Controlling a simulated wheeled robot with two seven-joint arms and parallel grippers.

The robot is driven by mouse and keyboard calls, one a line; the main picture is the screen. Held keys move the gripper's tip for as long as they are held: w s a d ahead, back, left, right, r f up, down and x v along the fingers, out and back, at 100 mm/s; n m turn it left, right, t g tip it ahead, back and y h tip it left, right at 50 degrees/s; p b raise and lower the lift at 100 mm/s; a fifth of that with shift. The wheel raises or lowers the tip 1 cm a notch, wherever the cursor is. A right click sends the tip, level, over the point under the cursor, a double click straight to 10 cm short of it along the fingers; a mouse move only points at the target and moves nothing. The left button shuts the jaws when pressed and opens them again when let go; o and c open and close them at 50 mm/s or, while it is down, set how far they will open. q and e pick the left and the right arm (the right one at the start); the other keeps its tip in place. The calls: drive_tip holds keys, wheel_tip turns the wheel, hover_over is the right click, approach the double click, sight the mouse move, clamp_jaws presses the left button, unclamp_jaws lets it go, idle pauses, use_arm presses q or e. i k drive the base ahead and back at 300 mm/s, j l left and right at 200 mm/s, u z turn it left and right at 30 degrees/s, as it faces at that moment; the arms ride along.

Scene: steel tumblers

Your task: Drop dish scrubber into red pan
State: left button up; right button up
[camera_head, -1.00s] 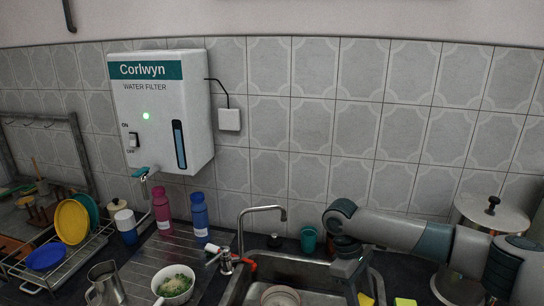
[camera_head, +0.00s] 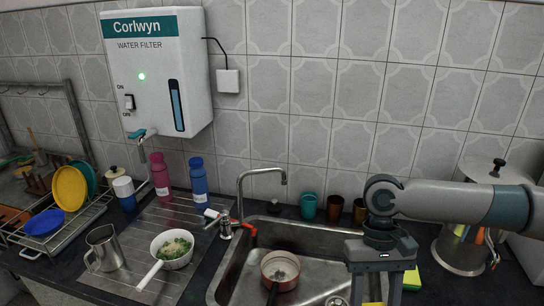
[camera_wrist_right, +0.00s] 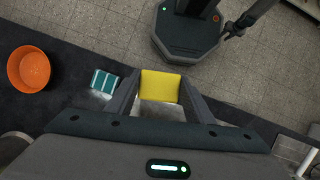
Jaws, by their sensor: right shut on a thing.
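The red pan (camera_head: 280,270) sits in the sink basin, with a handle towards me. My right gripper (camera_head: 374,296) is to the right of the pan, over the sink's right side, fingers pointing down. In the right wrist view, my right gripper (camera_wrist_right: 158,95) is shut on a yellow block (camera_wrist_right: 160,86), which I take to be the dish scrubber. In the head view the held block is mostly hidden by the fingers. My left gripper (camera_wrist_right: 232,30) shows small and dark at the top of the right wrist view; its jaws are too small to read.
The tap (camera_head: 262,178) rises behind the sink (camera_head: 238,275). A yellow-green sponge (camera_head: 412,280) lies on the counter to the right. Several cups stand behind the sink, and a steel pot (camera_head: 462,245) at right. An orange bowl (camera_wrist_right: 29,69) and teal striped block (camera_wrist_right: 104,81) show in the wrist view.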

sight(284, 277)
drive_tip(key=i+l+u, duration=0.1)
drive_tip(key=i+u, duration=0.3)
drive_tip(key=i+l+u, duration=0.15)
drive_tip(key=u, duration=0.2)
